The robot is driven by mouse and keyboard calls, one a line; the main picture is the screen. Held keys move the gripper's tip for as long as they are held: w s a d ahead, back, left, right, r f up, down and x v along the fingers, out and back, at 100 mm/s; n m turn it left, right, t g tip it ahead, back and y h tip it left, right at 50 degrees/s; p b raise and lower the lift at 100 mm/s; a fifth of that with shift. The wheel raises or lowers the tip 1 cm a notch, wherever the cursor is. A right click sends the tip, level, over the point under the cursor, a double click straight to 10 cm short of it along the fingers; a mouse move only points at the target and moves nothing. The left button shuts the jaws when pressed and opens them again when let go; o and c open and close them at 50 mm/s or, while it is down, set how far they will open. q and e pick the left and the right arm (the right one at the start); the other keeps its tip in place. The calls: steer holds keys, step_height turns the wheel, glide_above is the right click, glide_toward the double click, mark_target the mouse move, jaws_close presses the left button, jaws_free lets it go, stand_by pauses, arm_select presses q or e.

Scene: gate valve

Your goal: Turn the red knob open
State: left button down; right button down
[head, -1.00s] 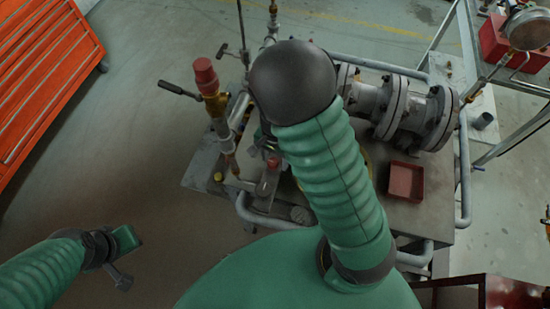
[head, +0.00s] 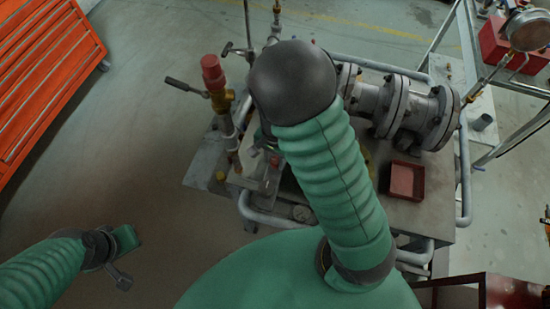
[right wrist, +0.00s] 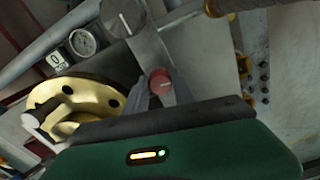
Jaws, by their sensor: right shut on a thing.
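A small round red knob (right wrist: 160,82) shows in the right wrist view between the two grey fingers of my right gripper (right wrist: 163,90). The gripper is shut on it, with the green gripper body below. In the head view my right gripper (head: 270,170) is largely hidden behind my dark elbow and green arm, and I cannot make out the knob clearly there. My left gripper (head: 121,278) hangs at the lower left of the head view, away from the valve bench; its finger opening cannot be made out.
A brass flange (right wrist: 85,105) and a round gauge (right wrist: 83,42) are close left of the right gripper. A red-capped brass valve (head: 212,72) stands upright left of my elbow. Flanged grey pipe (head: 392,108) and a red tray (head: 406,181) are right.

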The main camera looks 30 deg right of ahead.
mark_target(275, 159)
steer(key=shift+w+d+r, duration=0.1)
steer(key=shift+w, duration=0.15)
stand_by(0.4)
steer(key=c, duration=1.3)
jaws_free()
steer(key=shift+o, duration=1.2)
steer(key=shift+s, duration=0.1)
step_height(275, 159, up, 17)
steer(key=p, duration=0.4)
steer(key=shift+f, duration=0.2)
